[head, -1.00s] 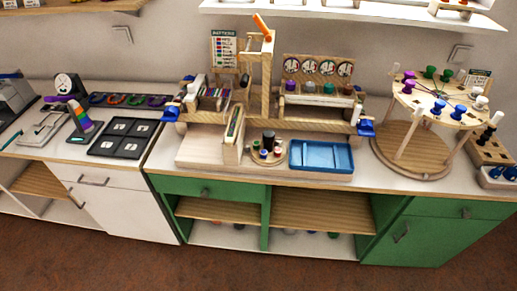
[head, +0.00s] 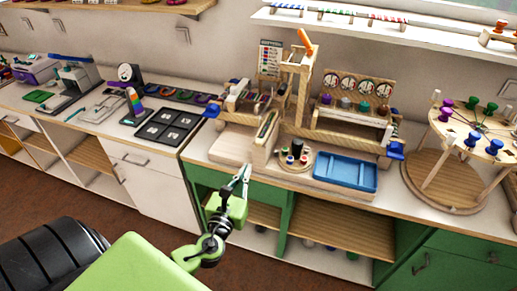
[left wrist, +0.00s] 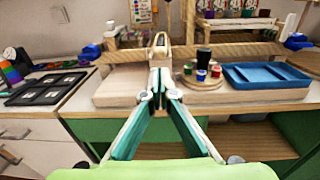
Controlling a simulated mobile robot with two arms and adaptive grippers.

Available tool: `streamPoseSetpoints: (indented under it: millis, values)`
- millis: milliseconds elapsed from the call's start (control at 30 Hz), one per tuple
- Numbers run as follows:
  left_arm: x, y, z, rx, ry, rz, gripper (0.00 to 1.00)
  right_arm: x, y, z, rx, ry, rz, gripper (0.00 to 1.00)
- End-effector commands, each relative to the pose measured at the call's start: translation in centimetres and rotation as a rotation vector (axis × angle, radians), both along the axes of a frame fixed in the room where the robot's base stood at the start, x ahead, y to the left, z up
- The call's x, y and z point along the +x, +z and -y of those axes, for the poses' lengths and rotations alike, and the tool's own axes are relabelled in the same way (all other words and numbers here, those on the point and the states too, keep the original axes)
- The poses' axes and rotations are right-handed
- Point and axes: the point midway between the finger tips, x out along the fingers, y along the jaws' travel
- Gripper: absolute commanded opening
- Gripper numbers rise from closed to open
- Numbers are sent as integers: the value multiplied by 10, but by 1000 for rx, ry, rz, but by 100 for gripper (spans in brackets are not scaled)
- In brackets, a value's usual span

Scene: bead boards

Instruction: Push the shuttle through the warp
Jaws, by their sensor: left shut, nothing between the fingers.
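The wooden loom (head: 300,95) stands on the counter, with an upright post topped by an orange handle (head: 305,39). Its warp is too small to make out clearly. What looks like the shuttle (head: 267,124), a narrow wooden piece with a dark slot, rests on a wooden block in front of the loom. It shows end-on in the left wrist view (left wrist: 159,43), just beyond my fingertips. My left gripper (head: 246,168) is shut and empty, in front of the counter edge and pointing toward the shuttle, apart from it. My right gripper is out of view.
A blue tray (head: 345,171) and a round wooden stand with small spools (head: 296,160) lie right of the shuttle. A round peg table (head: 470,140) stands farther right. The pale board (head: 232,145) beside the shuttle is bare.

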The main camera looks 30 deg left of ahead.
Motion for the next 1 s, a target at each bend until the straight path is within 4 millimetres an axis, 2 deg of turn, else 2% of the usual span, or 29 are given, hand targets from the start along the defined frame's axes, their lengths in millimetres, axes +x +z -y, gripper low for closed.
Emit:
streamPoseSetpoints:
  millis: [33,200,433,633,1000]
  values:
    - [13,5,-3,0,1,3,0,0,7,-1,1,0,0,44]
    - [48,3,-13,-3,0,1,0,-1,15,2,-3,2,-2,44]
    - [84,0,-23,-2,1,-1,0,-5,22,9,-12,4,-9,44]
    - [97,-2,-26,-5,-1,-2,0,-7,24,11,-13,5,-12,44]
    - [99,-2,-27,-5,-1,-2,0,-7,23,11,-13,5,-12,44]
